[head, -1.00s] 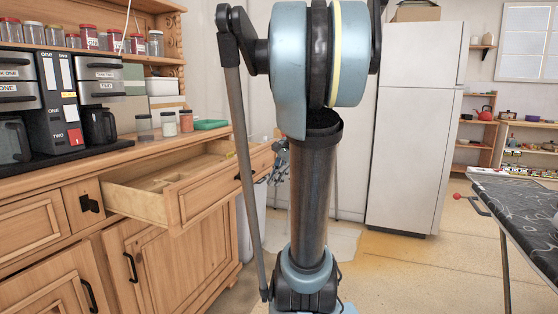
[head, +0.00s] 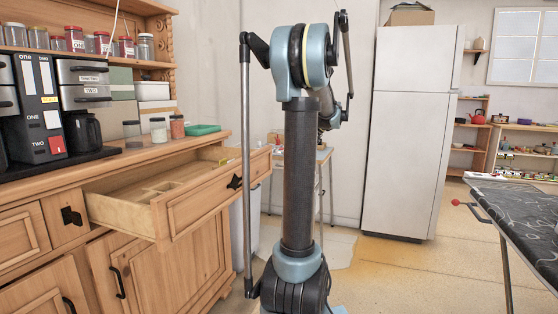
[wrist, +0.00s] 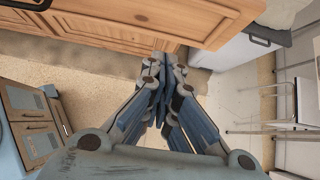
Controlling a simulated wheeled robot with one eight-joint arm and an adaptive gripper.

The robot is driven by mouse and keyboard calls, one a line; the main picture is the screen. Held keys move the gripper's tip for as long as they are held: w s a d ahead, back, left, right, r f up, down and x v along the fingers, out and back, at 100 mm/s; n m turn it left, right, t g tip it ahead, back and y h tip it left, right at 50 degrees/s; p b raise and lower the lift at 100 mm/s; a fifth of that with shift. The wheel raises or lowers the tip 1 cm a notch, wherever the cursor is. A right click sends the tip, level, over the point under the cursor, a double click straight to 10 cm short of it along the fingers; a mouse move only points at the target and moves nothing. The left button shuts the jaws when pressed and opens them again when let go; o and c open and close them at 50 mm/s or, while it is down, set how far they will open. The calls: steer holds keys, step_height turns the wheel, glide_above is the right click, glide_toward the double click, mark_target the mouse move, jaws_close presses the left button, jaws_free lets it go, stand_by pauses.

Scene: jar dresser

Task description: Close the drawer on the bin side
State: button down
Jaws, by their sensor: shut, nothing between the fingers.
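The wooden drawer (head: 205,195) nearest the bin is pulled well out of the dresser, and its divided inside shows in the head view. A black handle is on its front. The pale bin (head: 240,228) stands on the floor at the dresser's right end, and it also shows at the upper right of the wrist view (wrist: 235,58). My gripper (wrist: 164,62) is shut and empty in the wrist view, low in front of the dresser's wooden front. In the head view it is hidden, so its gap to the drawer cannot be told.
A lower cabinet door (head: 170,265) is under the drawer. A small table (head: 322,155) stands behind my arm.

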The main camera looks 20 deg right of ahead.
steer(key=shift+w+a+r+x, duration=0.2)
steer(key=shift+a+r+x, duration=0.1)
steer(key=shift+x, duration=1.55)
steer(key=shift+w+a+r+x, duration=0.2)
steer(key=shift+r+x, duration=0.1)
steer(key=shift+x, duration=1.55)
steer(key=shift+w+a+r+x, duration=0.2)
steer(key=shift+r+x, duration=0.1)
steer(key=shift+x, duration=1.6)
